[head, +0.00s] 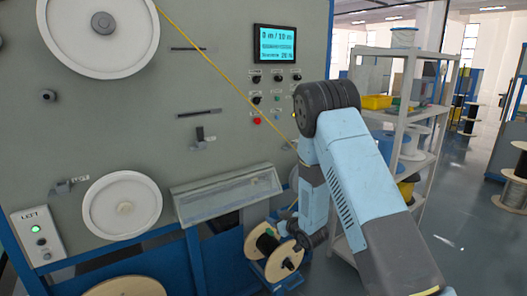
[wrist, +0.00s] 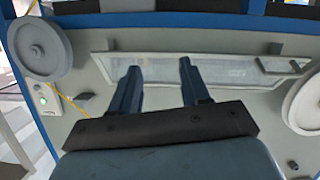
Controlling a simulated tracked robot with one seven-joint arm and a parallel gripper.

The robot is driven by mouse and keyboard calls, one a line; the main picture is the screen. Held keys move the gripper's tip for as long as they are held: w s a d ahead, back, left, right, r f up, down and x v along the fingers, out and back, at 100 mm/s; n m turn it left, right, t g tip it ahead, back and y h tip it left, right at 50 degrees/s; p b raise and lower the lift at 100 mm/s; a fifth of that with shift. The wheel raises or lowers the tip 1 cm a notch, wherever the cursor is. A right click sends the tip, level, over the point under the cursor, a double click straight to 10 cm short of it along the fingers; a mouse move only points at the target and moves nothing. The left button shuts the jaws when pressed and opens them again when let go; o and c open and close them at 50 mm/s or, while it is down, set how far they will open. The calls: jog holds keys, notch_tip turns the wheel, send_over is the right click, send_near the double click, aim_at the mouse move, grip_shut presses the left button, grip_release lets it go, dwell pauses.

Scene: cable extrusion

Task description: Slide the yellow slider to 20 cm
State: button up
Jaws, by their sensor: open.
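I cannot make out a yellow slider in either view. A long framed ruler-like panel (head: 227,192) is low on the grey machine face in the head view. It also shows across the wrist view (wrist: 225,72), with a grey bracket (wrist: 283,65) near its right end. My gripper (wrist: 160,68) is open and empty, its two dark blue fingers apart and overlapping the panel's left half in the picture. I cannot tell whether they touch it.
A yellow cable (head: 215,66) runs down the machine from a large white wheel (head: 100,32). A smaller wheel (head: 122,204) is left of the panel. A wooden spool (head: 276,252) sits below right. A shelf rack (head: 404,115) stands at right, with open floor beyond.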

jog(key=s+d+r+m+g+h, duration=0.1)
jog(key=s+d+r+m+h, duration=0.2)
jog(key=r, duration=0.5)
jog(key=s+d+r+h, duration=0.1)
jog(key=s+d+r, duration=0.2)
jog(key=d+r, duration=0.4)
jog(key=s+d+r+m+g+h, duration=0.1)
jog(key=s+d+r+m+h, duration=0.15)
jog(key=r, duration=0.65)
jog(key=s+d+r+m+g, duration=0.1)
jog(key=s+r, duration=0.4)
jog(key=s, duration=1.2)
jog(key=s+d+r+m+g+h, duration=0.1)
jog(key=s+d+r+g, duration=0.3)
jog(key=s, duration=1.3)
jog(key=shift+d+r+m, duration=0.5)
jog(key=shift+d+m, duration=0.05)
